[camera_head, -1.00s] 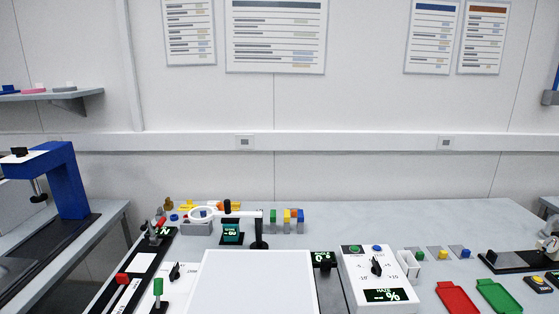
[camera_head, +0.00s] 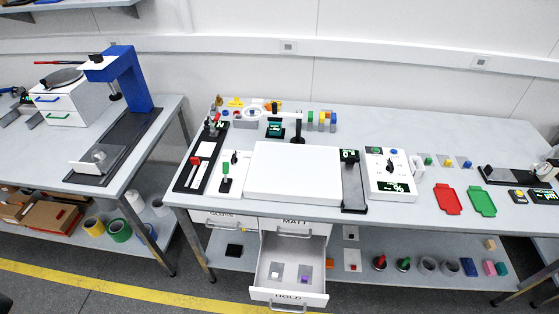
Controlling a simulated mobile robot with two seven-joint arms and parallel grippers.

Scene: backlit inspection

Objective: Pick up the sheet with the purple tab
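A small grey sheet with a purple tab (camera_head: 304,271) lies in the open lower drawer (camera_head: 261,262) below the middle of the main bench. Its purple tab faces the front of the drawer. Beside it on the left is a similar grey sheet with a white tab (camera_head: 277,268). The drawer front carries the label HOLD. Neither of my grippers is in view.
The bench (camera_head: 400,116) holds a white light panel (camera_head: 295,172), a control box, and red and green trays. Drawers labelled MATT (camera_head: 294,228) and another to its left look shut above the open one. A lower shelf stands right, a side bench left.

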